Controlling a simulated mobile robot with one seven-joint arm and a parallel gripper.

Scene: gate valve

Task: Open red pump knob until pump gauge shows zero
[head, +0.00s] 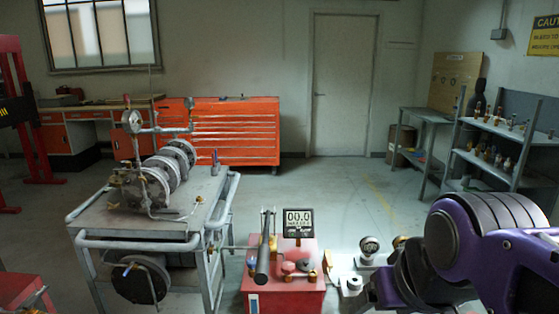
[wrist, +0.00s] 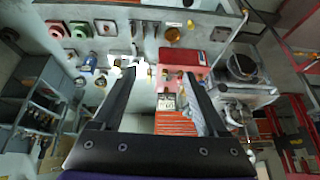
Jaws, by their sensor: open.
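The red pump (head: 284,296) stands low at the front centre of the head view, with a long dark lever handle (head: 263,256). In the wrist view, which looks upside down, the red pump (wrist: 180,56) lies beyond my gripper (wrist: 160,75). My gripper's two dark fingers are spread wide, with nothing held between them. The gripper itself is not clear in the head view.
A grey metal cart (head: 145,232) with a valve assembly (head: 152,183) stands left of the pump. A red tool cabinet (head: 222,132) and grey shelves (head: 495,150) stand farther back; the middle floor is clear.

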